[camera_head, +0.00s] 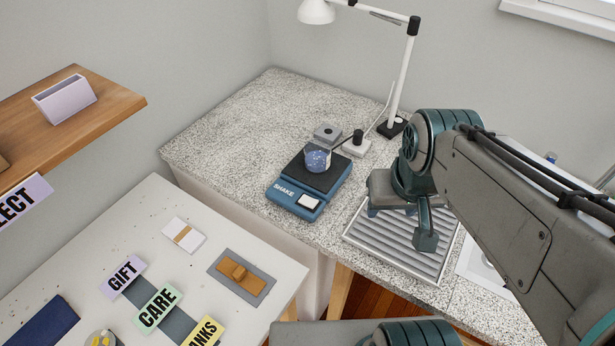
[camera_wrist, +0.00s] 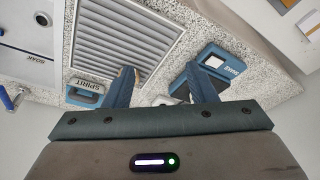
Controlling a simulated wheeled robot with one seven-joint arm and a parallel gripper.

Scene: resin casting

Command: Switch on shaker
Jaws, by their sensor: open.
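A glass beaker (camera_head: 317,160) with bluish-purple contents stands on the plate. My gripper (camera_head: 400,224) is to the right of the shaker, over the ribbed tray, and apart from the shaker. In the wrist view my gripper (camera_wrist: 162,88) has its two fingers spread with nothing between them. The shaker (camera_wrist: 232,70) shows there beside the right finger, its button (camera_wrist: 213,62) visible and part of its body hidden.
The ribbed metal tray (camera_head: 372,240) lies below my gripper. A white lamp (camera_head: 402,75) and a small grey block (camera_head: 328,132) stand behind the shaker. A blue SPIRIT item (camera_wrist: 86,92) shows in the wrist view. The counter left of the shaker is clear.

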